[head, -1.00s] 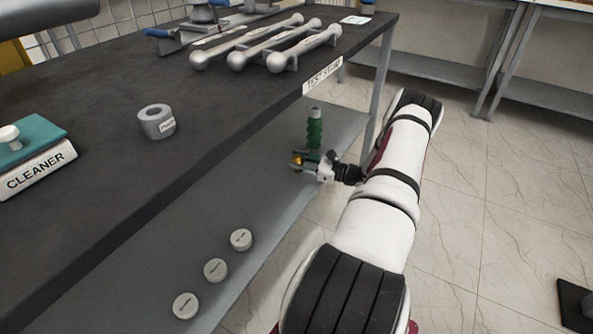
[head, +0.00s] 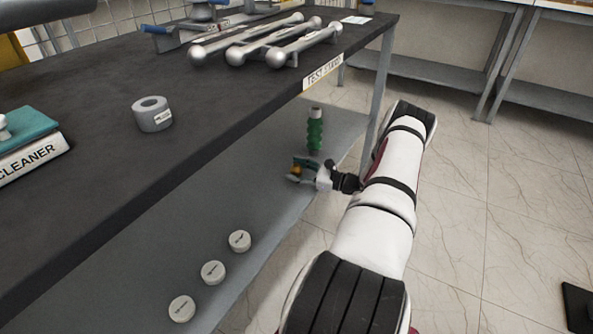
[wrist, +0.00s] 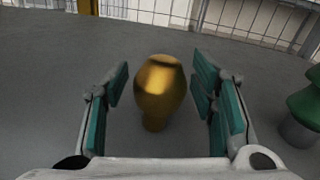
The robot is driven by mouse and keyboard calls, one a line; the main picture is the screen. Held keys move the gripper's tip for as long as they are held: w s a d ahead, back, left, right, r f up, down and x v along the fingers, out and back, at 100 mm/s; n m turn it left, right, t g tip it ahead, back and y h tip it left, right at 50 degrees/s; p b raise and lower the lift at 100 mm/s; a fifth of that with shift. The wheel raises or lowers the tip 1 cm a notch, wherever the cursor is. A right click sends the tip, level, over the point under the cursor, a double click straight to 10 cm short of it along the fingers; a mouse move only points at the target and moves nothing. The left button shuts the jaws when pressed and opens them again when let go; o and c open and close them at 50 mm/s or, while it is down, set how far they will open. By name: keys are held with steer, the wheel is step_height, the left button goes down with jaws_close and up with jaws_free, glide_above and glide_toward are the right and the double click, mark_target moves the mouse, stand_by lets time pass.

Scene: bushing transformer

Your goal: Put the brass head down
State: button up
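The brass head (wrist: 160,90) stands upright between my gripper's fingers in the wrist view, its narrow end down, apparently on the grey lower shelf (head: 200,225). There is a visible gap on each side between it and the teal finger pads. My gripper (wrist: 162,95) is open around it. In the head view my gripper (head: 297,170) is low over the lower shelf, with a small bit of the brass head (head: 296,169) showing between the fingers. A green ribbed bushing (head: 315,131) stands just behind the gripper; part of it shows at the wrist view's right edge (wrist: 305,105).
Several pale round caps (head: 212,272) lie along the near part of the lower shelf. The dark tabletop (head: 90,110) overhangs the shelf, carrying a grey tape roll (head: 152,114), a cleaner box (head: 30,158) and silver ball-ended rods (head: 265,45). A table leg (head: 380,80) stands beyond the bushing.

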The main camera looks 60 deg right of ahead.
steer(key=shift+r, duration=0.2)
steer(key=p+v, duration=0.3)
steer(key=v, duration=0.9)
